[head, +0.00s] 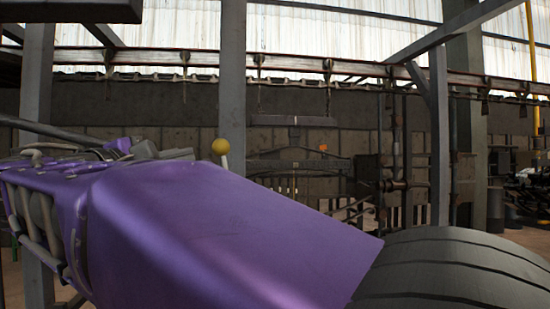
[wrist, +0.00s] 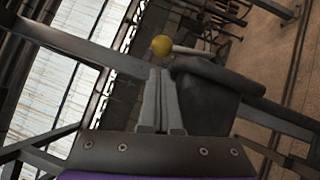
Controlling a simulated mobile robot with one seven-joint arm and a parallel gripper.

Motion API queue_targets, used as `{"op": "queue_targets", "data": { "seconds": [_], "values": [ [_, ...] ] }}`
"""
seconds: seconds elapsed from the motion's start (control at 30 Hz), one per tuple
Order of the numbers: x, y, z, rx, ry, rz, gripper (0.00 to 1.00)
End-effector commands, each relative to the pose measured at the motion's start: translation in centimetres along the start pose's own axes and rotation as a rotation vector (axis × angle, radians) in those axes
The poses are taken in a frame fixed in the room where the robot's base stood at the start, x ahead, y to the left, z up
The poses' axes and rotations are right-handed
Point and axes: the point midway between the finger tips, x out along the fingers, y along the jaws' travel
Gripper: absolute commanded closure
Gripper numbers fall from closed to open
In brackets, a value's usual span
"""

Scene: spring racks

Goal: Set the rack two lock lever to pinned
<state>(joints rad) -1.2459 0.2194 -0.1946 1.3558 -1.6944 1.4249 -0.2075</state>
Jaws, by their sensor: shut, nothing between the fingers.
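The lever's yellow ball knob (head: 220,146) shows in the head view on a short pale stem (head: 224,161), in front of a grey post. My purple arm hides what lies below the stem. In the wrist view the yellow knob (wrist: 162,45) is just beyond my fingertips, and its pale stem (wrist: 190,50) runs right from it. My gripper (wrist: 159,75) has its two grey fingers together with nothing between them. I cannot tell whether the fingertips touch the knob. The gripper is not clearly seen in the head view. No rack number or pinned mark is readable.
A dark grey block (wrist: 205,95) stands close to the right of my fingers in the wrist view. In the head view a grey upright post (head: 232,80) stands behind the knob, and a long rail (head: 300,64) crosses above. Dark pipework (head: 395,150) stands farther right.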

Motion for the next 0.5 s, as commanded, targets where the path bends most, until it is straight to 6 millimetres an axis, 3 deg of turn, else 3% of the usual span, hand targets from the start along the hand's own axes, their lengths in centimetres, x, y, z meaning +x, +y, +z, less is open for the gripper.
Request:
{"op": "queue_targets", "data": {
  "seconds": [0.2, 0.5],
  "values": [
    [3.4, 0.1, 0.0, 0.0, -0.001, -0.001, 1.0],
    [4.5, 0.0, 0.0, 0.0, 0.002, 0.0, 1.0]
  ]
}}
